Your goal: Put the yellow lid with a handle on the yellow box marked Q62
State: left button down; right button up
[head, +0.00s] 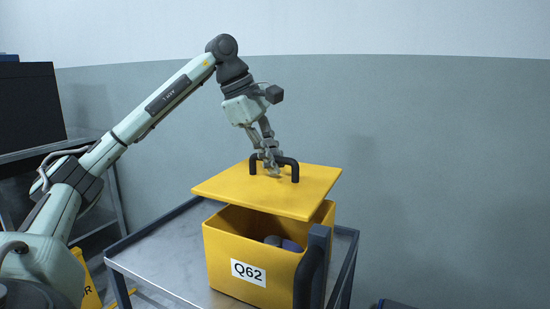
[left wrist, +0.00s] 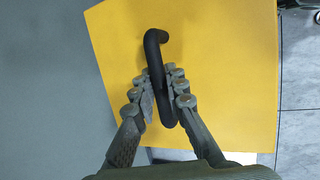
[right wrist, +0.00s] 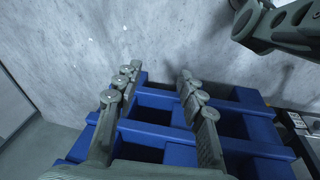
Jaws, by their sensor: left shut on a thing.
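The yellow lid (head: 240,188) is a flat square plate with a black bar handle (head: 294,172). My left gripper (head: 270,165) is shut on the handle and holds the lid above the yellow box (head: 224,245), tilted and turned relative to its rim. The left wrist view shows the lid (left wrist: 230,75) with the fingers (left wrist: 163,98) on both sides of the handle (left wrist: 155,60). The box carries a white label reading Q62 and has dark rounded things (head: 290,245) inside. In the right wrist view, my right gripper (right wrist: 160,80) is open and empty.
The box stands on a grey metal cart (head: 165,255) with raised edges and a dark upright post (head: 317,262) at its near right. A blue slatted pallet (right wrist: 150,132) lies below my right gripper. A dark cabinet (head: 30,100) stands at far left.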

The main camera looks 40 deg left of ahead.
aim_at(273, 178)
pick_arm(q)
jog(key=shift+w+f+b, duration=0.1)
jog(key=shift+f+b, duration=0.4)
jog(key=shift+f, duration=0.65)
notch_tip(273, 178, down, 2)
jog(key=b, duration=0.2)
jog(key=shift+b, duration=0.35)
jog(key=shift+f+b, duration=0.45)
jog(key=shift+f, duration=0.3)
pick_arm(e)
jog(key=w+r, duration=0.3)
jog(key=r, duration=0.9)
jog(key=shift+a+t, duration=0.2)
jog(key=shift+t, duration=0.2)
jog(key=shift+w, duration=0.1)
pick_arm(q)
jog(key=shift+f+b, duration=0.3)
jog(key=shift+f, duration=0.2)
pick_arm(e)
jog(key=shift+f, duration=0.3)
pick_arm(q)
jog(key=c, duration=1.5)
grip_release()
jog(key=shift+o, duration=0.2)
jog(key=v, duration=1.2)
